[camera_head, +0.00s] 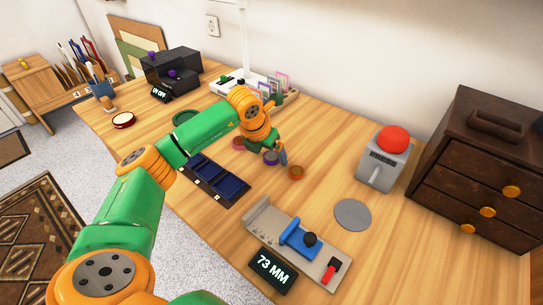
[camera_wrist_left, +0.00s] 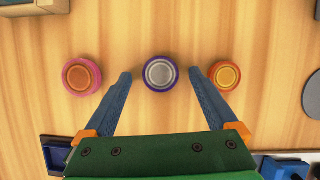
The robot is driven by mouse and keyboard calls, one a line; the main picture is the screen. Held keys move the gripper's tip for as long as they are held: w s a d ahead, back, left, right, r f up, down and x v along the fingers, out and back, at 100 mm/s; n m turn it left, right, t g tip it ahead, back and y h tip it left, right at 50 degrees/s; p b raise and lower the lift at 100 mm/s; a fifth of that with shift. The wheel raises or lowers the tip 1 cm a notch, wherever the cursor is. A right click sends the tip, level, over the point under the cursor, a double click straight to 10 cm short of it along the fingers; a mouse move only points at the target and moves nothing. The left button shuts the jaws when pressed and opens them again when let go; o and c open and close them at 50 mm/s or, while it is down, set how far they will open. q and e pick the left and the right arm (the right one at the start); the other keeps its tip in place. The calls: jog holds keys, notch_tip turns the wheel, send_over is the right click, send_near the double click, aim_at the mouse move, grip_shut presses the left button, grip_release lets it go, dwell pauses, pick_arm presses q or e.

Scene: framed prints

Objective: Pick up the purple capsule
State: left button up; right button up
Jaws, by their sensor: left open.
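The purple capsule (camera_head: 271,159) stands on the wooden table between two similar round capsules. In the left wrist view the purple capsule (camera_wrist_left: 160,73) shows a silver-grey top inside a purple rim. My left gripper (camera_head: 277,155) is over the row, pointing down. In the wrist view my left gripper (camera_wrist_left: 160,76) is open, with one blue finger on each side of the purple capsule and a visible gap on both sides. Nothing is held. How high the fingertips are above the table is hard to tell. My right gripper is not in view.
A pink capsule (camera_wrist_left: 82,77) and an orange capsule (camera_wrist_left: 225,76) flank the purple one. A dark blue compartment tray (camera_head: 215,181) lies in front. A blue-slider gauge (camera_head: 300,238), grey disc (camera_head: 353,214), red-button device (camera_head: 384,159) and dark drawer chest (camera_head: 470,160) stand to the right.

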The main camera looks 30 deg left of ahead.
pick_arm(q)
jog(key=c, duration=1.4)
jog(key=shift+c, duration=0.2)
jog(key=shift+r, duration=0.1)
